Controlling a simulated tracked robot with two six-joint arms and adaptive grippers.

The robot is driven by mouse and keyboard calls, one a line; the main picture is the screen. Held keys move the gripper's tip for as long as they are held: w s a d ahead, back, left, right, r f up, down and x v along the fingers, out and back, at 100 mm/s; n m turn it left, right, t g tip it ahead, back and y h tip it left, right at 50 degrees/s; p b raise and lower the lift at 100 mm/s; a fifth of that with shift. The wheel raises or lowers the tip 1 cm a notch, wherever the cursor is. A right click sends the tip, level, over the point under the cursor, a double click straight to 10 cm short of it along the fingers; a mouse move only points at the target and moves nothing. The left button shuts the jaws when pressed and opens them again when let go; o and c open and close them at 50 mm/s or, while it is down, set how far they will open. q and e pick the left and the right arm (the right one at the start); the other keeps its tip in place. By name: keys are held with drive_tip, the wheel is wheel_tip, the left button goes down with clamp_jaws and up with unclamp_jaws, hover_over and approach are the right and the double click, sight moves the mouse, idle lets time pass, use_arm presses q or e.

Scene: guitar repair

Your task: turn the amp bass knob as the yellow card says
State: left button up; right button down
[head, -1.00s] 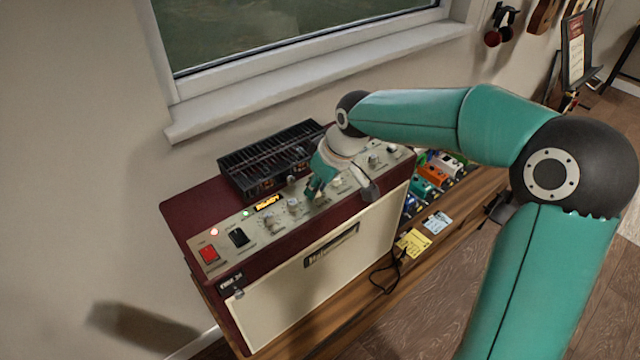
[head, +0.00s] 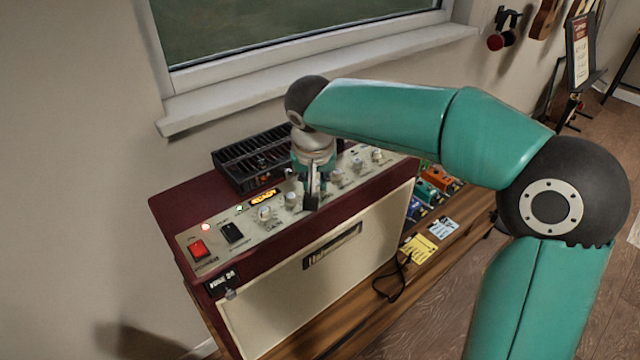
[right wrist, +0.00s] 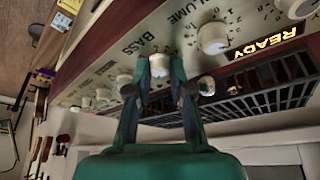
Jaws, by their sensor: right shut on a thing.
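The amp (head: 270,290) has a dark red case, a cream front and a light control panel (head: 215,226) with a row of pale knobs. My right gripper (head: 312,196) points down at the middle of that row. In the right wrist view, its two fingers (right wrist: 160,75) are closed on the sides of the bass knob (right wrist: 159,63), beside the word BASS. In the head view my gripper hides this knob. The yellow card (head: 417,249) lies on the wooden bench right of the amp; its writing is too small to read. My left gripper is out of view.
A black slatted unit (head: 250,158) stands behind the panel, close to my wrist. Neighbouring knobs (head: 290,200) sit near my fingers. A lit READY display (head: 265,196), a red switch (head: 198,249), a pale blue card (head: 443,228) and several pedals (head: 440,180) are nearby.

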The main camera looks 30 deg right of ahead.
drive_tip(key=m, duration=0.1)
drive_tip(key=m+g+h, duration=0.1)
drive_tip(key=m, duration=0.1)
drive_tip(key=shift+w+a+m+b, duration=0.2)
drive_tip(key=shift+m+b, duration=0.1)
drive_tip(key=shift+b, duration=0.1)
drive_tip(key=shift+m+g+h, duration=0.3)
drive_tip(key=shift+m+g, duration=0.3)
drive_tip(key=shift+m, duration=1.2)
drive_tip(key=c, duration=1)
unclamp_jaws()
drive_tip(key=shift+c, duration=0.2)
drive_tip(key=shift+r, duration=0.15)
drive_tip(key=v, duration=1.1)
drive_tip(key=shift+a+r, duration=0.25)
